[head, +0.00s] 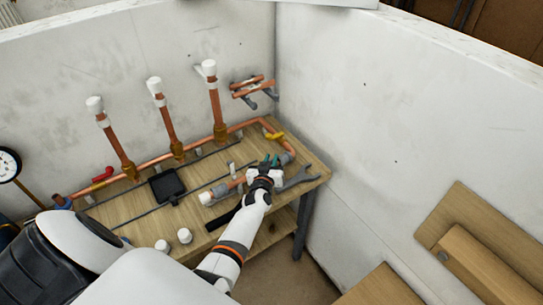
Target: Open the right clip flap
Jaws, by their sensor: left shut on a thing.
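My left gripper (269,167) is over the right part of the wooden bench, at a short pipe piece (236,184) with a white left end. The gripper is shut on a small green part (274,160), which seems to be the right clip flap; the fingers hide most of it, so its angle cannot be told. A grey clip (220,190) sits around the pipe piece to the left of the gripper. Another grey piece (287,157) shows just right of the gripper. My right gripper is not in view.
The wooden bench (265,232) stands in a white-walled corner. Copper risers (167,122) with white caps stand along its back. A black square pad (167,186), a grey wrench (298,178), white caps (184,236) and a yellow-handled valve (275,136) are nearby. Wooden boards (480,250) are at right.

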